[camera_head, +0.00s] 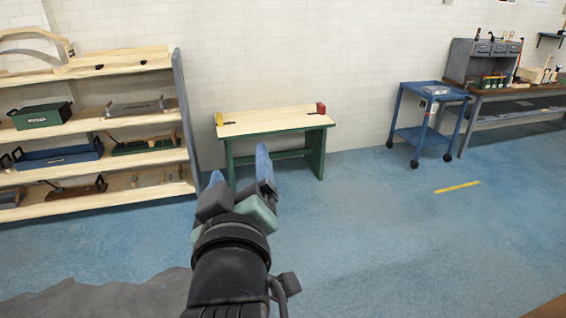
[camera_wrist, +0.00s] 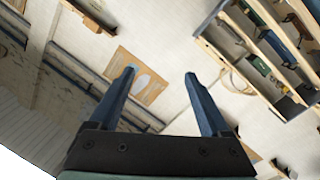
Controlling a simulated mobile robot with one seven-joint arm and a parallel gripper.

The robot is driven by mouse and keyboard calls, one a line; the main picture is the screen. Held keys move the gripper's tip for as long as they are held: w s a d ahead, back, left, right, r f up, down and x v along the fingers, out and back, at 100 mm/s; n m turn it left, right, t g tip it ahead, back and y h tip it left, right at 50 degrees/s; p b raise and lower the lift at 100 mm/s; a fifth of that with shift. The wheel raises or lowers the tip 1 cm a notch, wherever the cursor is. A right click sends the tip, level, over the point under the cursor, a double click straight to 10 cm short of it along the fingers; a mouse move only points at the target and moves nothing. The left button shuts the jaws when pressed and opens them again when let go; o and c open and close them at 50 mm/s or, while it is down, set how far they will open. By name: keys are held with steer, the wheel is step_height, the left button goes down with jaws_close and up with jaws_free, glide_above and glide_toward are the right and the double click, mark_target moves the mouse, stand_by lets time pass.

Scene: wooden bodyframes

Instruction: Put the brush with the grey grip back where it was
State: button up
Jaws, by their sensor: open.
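I cannot make out the brush with the grey grip in either view; several small tools on the shelves are too small to tell apart. My gripper (camera_head: 240,166) is held up in front of the small green-legged bench (camera_head: 260,122). In the wrist view my gripper (camera_wrist: 160,74) has its two blue fingers spread apart, with nothing between them. The wrist view is strongly tilted and shows the wall and shelving beyond the fingers.
At left a wooden shelf unit (camera_head: 97,121) holds a green box (camera_head: 40,117), a blue tray (camera_head: 58,155) and tools. A yellow item (camera_head: 219,119) and a red item (camera_head: 320,107) are on the bench. A blue cart (camera_head: 424,135) stands right, beside a workbench (camera_head: 500,92).

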steer(key=s+d+r+m+t, duration=0.2)
steer(key=s+r+t, duration=0.1)
steer(key=r, duration=0.5)
steer(key=s+d+r+m+t+h, duration=0.1)
steer(key=s+d+r+m+t, duration=0.1)
steer(key=s+r, duration=0.3)
steer(key=s+d+r+m+t, duration=0.2)
steer(key=s+r+m+t, duration=0.1)
steer(key=r, duration=0.9)
steer(key=shift+s+m+t+h, duration=0.3)
steer(key=shift+s+t, duration=0.55)
steer(key=shift+t, duration=0.05)
